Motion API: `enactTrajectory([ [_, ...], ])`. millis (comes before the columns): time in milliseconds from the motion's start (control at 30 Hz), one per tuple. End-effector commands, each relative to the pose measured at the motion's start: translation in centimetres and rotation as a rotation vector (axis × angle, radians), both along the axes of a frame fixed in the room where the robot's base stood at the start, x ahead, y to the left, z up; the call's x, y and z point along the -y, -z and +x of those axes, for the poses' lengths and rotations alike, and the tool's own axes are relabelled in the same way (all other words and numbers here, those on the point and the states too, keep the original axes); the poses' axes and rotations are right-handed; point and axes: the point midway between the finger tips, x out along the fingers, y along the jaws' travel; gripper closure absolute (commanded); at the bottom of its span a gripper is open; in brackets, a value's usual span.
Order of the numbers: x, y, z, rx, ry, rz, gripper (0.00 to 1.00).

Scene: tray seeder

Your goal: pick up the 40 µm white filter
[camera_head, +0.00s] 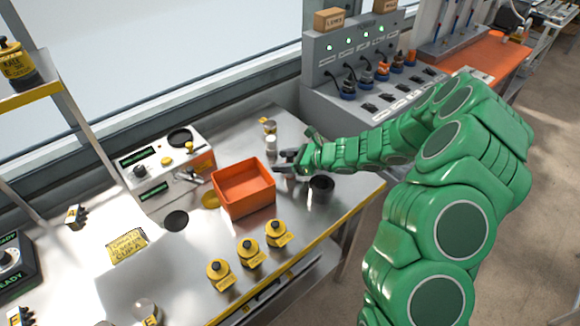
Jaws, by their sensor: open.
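A small white cylinder (271,145), which looks like the white filter, stands on the steel bench behind the orange tray. Its 40 µm marking is too small to read. My gripper (279,163) is open at the end of my green arm, just in front of the white cylinder on the near side. A small gap seems to separate them, but I cannot tell the exact distance.
An orange tray (222,203) stands left of my gripper, and a black cup (321,189) stands just below my wrist. A small metal-and-yellow piece (269,127) is behind the white cylinder. Several yellow knobbed weights (249,252) line the front. A grey control panel (345,82) rises behind.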

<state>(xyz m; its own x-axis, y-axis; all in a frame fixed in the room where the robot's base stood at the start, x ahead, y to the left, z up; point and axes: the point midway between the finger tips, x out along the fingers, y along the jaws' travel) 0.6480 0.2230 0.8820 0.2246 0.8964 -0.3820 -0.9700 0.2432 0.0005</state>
Motion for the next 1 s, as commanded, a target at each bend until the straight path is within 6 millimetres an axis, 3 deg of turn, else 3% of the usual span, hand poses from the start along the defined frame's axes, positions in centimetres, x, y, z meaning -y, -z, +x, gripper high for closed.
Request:
enactTrajectory([
  [100, 0.0, 0.0, 0.0, 0.0, 0.0, 0.0, 0.39],
  [433, 0.1, 0.0, 0.0, 0.0, 0.0, -0.001, 0.9],
  [767, 0.1, -0.3, 0.0, 0.001, 0.001, 0.0, 0.9],
  [1000, 0.1, -2.4, 0.0, 0.003, -0.001, -0.001, 0.9],
])
